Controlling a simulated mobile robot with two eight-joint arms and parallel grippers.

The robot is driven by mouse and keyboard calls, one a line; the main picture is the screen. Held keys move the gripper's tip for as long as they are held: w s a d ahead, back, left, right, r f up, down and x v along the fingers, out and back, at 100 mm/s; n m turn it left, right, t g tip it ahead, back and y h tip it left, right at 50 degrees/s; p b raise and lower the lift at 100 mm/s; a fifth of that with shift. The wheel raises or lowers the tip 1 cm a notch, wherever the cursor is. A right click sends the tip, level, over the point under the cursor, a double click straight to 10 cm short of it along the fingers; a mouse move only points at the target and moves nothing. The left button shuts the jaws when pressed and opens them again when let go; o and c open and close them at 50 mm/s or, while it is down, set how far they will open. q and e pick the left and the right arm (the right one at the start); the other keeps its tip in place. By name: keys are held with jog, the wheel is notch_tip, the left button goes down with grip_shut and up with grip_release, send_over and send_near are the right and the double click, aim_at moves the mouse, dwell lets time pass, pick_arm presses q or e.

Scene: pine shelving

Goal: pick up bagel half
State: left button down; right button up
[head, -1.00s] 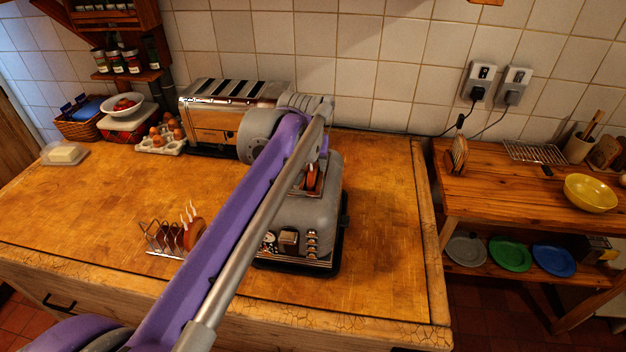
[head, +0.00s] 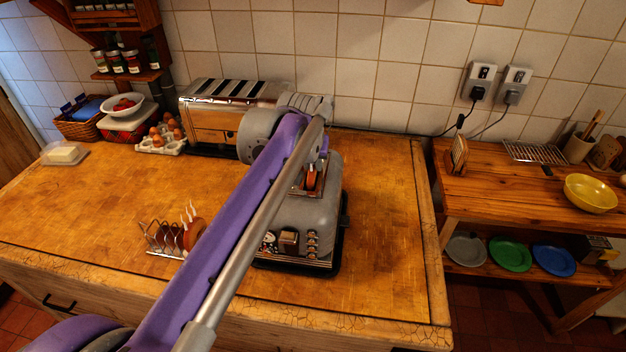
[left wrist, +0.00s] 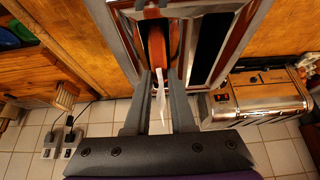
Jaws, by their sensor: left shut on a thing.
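The bagel half (head: 311,178), brown with an orange-red edge, stands upright in a slot of the grey toaster (head: 318,215). In the left wrist view the bagel half (left wrist: 156,48) sits in the slot nearer the left side, and the other slot beside it looks dark and empty. My left gripper (head: 317,158) is above the toaster, partly hidden by its own arm. A thin white wisp shows between the fingers. My right gripper is out of view.
A toast rack (head: 163,240) with brown pieces stands left of the grey toaster. A long chrome toaster (head: 215,125) and an egg tray (head: 162,146) stand at the back. The front left worktop is clear. A lower side table (head: 515,200) with a yellow bowl (head: 590,193) is at the right.

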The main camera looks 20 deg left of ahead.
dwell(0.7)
pick_arm(q)
notch_tip(320, 180, up, 21)
jog(key=p, duration=0.6)
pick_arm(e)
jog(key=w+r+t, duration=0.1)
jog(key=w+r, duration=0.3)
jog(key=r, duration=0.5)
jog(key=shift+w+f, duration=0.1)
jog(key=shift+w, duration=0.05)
pick_arm(q)
jog(key=shift+f, duration=0.1)
